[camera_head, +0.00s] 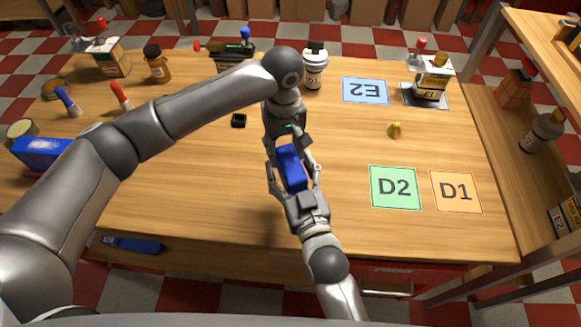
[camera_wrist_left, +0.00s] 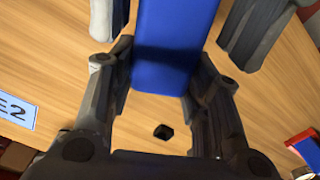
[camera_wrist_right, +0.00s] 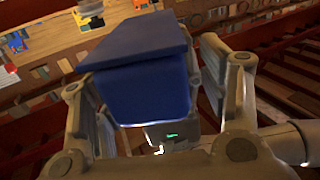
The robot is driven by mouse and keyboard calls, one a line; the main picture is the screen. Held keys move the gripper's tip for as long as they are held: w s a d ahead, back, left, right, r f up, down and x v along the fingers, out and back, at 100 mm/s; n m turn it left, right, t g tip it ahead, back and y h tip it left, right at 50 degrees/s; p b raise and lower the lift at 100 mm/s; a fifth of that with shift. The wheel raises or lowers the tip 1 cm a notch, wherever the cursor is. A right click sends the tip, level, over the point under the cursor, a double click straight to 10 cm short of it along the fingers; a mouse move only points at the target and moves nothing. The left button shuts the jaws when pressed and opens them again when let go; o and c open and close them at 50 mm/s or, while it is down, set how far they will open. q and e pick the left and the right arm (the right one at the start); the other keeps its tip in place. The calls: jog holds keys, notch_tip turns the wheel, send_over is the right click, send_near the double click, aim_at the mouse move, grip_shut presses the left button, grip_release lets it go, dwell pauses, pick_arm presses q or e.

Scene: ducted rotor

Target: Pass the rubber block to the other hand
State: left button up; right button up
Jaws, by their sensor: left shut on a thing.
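The blue rubber block (camera_head: 291,168) is held in the air above the middle of the table, between my two grippers. My left gripper (camera_head: 287,146) is shut on its far end; the left wrist view shows the block (camera_wrist_left: 172,45) between both fingers. My right gripper (camera_head: 294,174) comes from the near side, its fingers on either side of the block's near end. In the left wrist view these fingers stand apart from the block, with gaps on both sides, so it is open. The right wrist view shows the block (camera_wrist_right: 145,75) between the right fingers.
The wooden table (camera_head: 210,195) is clear at the front. Mats D2 (camera_head: 395,188), D1 (camera_head: 455,191) and E2 (camera_head: 365,90) lie on the right. A small black piece (camera_head: 238,121) and a yellow piece (camera_head: 394,130) lie nearby. A white bottle (camera_head: 314,68) stands behind my left gripper.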

jog(key=c, duration=1)
pick_arm(q)
jog(key=o, duration=1.1)
